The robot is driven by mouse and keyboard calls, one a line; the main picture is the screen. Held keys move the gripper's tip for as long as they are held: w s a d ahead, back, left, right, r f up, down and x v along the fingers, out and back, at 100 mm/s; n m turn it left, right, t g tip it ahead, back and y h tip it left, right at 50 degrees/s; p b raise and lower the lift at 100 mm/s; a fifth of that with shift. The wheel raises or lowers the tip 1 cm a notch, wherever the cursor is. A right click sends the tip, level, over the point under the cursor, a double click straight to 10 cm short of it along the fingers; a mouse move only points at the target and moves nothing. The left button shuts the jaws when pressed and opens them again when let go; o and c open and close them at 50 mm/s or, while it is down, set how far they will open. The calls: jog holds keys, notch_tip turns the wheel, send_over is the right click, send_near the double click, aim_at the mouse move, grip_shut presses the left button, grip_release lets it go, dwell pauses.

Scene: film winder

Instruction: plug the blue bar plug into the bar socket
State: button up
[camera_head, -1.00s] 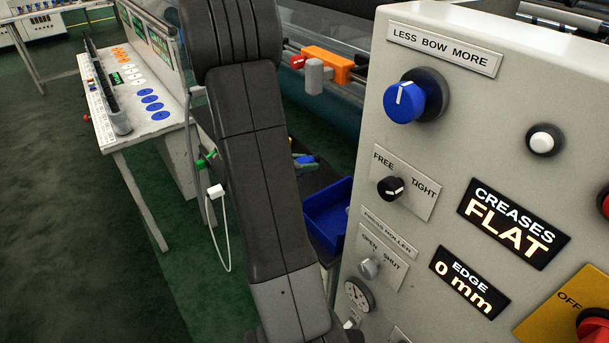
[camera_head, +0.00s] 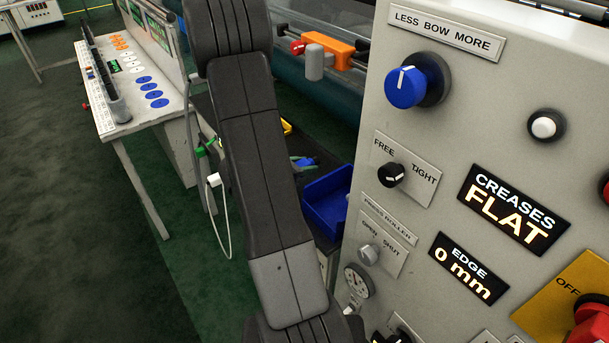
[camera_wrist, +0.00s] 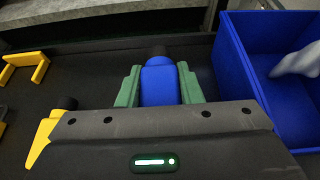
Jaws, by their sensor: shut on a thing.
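In the wrist view, the blue bar plug (camera_wrist: 160,82) stands between the two green fingers of my gripper (camera_wrist: 160,85), which is shut on it. A dark end shows at the plug's far side. The plug and fingers are over a dark surface, and I cannot tell whether the plug touches it. In the head view, the plug (camera_head: 306,162) is small and partly hidden beside my arm, with the green of my gripper (camera_head: 301,163) around it. I cannot make out the bar socket in either view.
A blue bin (camera_wrist: 246,90) with a pale grey thing in it stands just right of my gripper. Yellow brackets (camera_wrist: 25,70) lie to the left. A grey control panel (camera_head: 470,130) rises close on the right.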

aim_at(304, 182)
jog(key=shift+f, duration=1.8)
jog(key=shift+f, duration=0.1)
jog(key=shift+f+b, duration=0.15)
jog(key=shift+b, duration=0.25)
jog(key=o, duration=1)
jog(key=shift+r+p, duration=0.2)
jog(key=shift+p, duration=0.4)
